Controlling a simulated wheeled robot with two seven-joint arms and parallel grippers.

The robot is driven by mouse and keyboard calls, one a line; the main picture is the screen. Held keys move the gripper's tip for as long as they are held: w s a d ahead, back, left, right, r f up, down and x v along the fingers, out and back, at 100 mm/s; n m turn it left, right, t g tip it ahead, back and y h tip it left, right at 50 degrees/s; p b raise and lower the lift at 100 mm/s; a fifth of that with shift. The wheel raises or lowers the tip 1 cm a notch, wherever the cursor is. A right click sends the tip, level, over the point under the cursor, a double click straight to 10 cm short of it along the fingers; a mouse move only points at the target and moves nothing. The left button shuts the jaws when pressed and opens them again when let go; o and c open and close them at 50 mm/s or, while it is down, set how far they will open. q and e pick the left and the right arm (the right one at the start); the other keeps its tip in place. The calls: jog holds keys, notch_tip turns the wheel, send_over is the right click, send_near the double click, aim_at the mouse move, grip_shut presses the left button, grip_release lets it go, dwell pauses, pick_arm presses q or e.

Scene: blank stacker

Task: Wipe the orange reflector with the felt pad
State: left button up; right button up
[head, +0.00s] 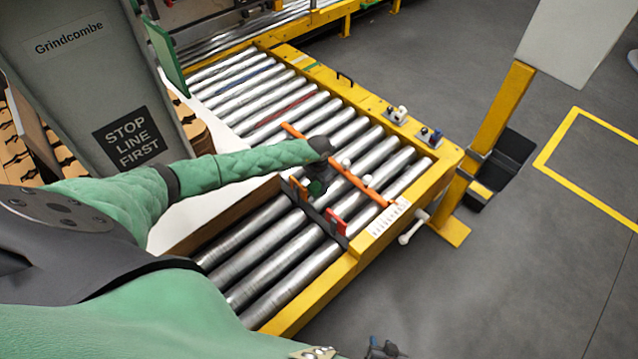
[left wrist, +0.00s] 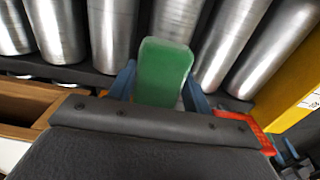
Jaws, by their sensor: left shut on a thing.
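The green felt pad (left wrist: 165,72) is held between the blue fingers of my left gripper (left wrist: 160,85). In the head view my left gripper (head: 317,186) is low over the rollers at a dark crossbar, and the pad shows as a small green patch there. The orange reflector (head: 299,188) stands on the crossbar just left of the gripper. I cannot tell whether the pad touches it. A red reflector (head: 336,221) stands to the right on the same bar; it also shows in the left wrist view (left wrist: 245,127). My right gripper (head: 385,349) is partly visible at the bottom edge, away from the conveyor.
The roller conveyor has a yellow frame (head: 300,318). A long orange bar (head: 375,191) crosses the rollers just beyond my left gripper. A yellow post (head: 500,105) stands at the right. A grey cabinet (head: 85,60) stands at the left beside my arm.

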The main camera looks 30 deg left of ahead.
pick_arm(q)
jog(key=shift+s+a+p, duration=0.25)
jog(key=shift+s+p, duration=0.1)
jog(key=shift+s, duration=0.4)
dwell(0.3)
